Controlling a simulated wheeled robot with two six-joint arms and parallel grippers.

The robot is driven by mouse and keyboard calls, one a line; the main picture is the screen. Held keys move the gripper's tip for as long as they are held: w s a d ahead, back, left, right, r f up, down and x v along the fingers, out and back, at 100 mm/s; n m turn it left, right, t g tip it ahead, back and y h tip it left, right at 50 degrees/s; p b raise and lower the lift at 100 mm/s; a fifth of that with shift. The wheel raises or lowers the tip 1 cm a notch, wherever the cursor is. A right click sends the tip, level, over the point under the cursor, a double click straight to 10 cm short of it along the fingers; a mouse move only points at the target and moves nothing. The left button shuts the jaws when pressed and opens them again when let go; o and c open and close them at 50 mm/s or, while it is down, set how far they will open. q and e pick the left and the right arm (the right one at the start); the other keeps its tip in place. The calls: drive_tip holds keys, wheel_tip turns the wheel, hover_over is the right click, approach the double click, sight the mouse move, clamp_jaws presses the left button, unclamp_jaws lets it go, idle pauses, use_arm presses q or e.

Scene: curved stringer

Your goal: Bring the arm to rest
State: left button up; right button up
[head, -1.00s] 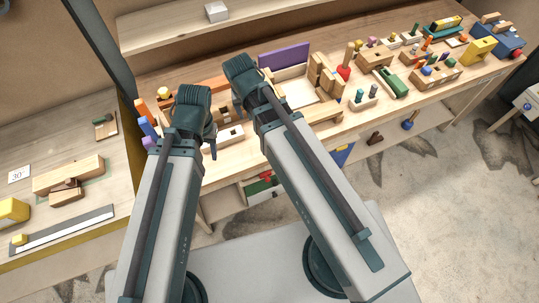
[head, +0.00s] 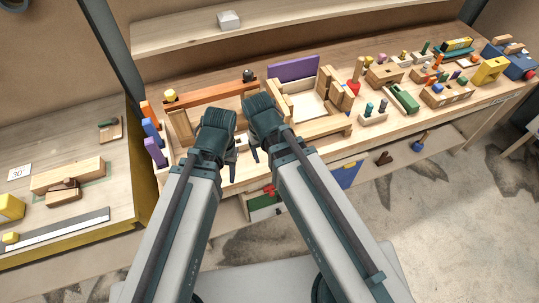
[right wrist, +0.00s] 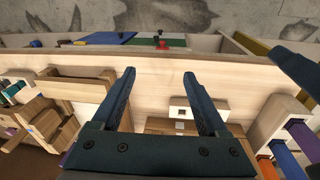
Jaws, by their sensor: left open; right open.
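My left arm comes in from the left in the head view, and its dark left gripper (head: 228,160) hangs over the front part of the workbench (head: 345,75). It is open, with nothing seen in it. My right gripper (head: 257,146) is close beside it on the right. In the right wrist view the right gripper (right wrist: 159,73) shows two fingers spread apart with nothing between them, above pale wood. A dark piece at that view's right edge looks like part of my left gripper. Both grippers appear clear of the parts on the bench.
Orange, blue and purple pieces (head: 152,133) stand just left of the grippers. A long reddish-brown bar (head: 205,95) lies behind them. A wooden tray with a purple back (head: 293,68) is right of them. The floor (head: 440,190) in front is open.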

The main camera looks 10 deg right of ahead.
drive_tip(key=s+a+f+n+g+b, duration=0.1)
drive_tip(key=s+a+f+n+b, duration=0.1)
drive_tip(key=s+f+b, duration=0.3)
drive_tip(key=shift+f+b, duration=0.5)
idle(0.8)
